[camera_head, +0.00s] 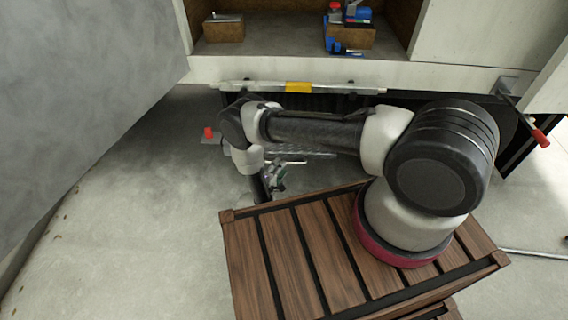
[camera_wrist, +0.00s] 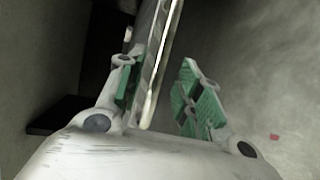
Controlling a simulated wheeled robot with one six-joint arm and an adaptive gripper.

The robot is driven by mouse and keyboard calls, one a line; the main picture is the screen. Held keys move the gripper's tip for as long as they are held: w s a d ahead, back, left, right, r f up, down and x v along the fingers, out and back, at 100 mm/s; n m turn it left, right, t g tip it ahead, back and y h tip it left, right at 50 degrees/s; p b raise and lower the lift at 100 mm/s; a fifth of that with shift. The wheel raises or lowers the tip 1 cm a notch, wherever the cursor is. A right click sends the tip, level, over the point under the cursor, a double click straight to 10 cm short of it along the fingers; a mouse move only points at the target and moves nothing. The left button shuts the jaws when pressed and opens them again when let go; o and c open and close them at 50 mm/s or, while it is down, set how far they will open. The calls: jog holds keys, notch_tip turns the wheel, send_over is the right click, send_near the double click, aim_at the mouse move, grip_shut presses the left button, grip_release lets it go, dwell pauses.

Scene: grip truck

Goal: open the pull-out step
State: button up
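The pull-out step (camera_head: 312,154) is a grey patterned metal plate low under the truck body, partly hidden behind my arm. In the wrist view its long bright edge (camera_wrist: 157,62) runs between the two fingers, nearer the left one. My gripper (camera_head: 278,176) is at the step's front edge, low above the floor, and is small in the head view. In the wrist view my gripper (camera_wrist: 160,72) has its green finger pads spread apart. A gap shows between the right pad and the step edge; whether the left pad touches it I cannot tell.
Above is the open truck compartment with a left box (camera_head: 224,28) and a right box (camera_head: 350,36) of tools. A bar with a yellow band (camera_head: 298,87) runs below it. A large grey panel (camera_head: 80,90) stands at left. The floor (camera_head: 150,220) is clear.

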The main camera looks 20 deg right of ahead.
jog(key=shift+x, duration=2.35)
grip_shut()
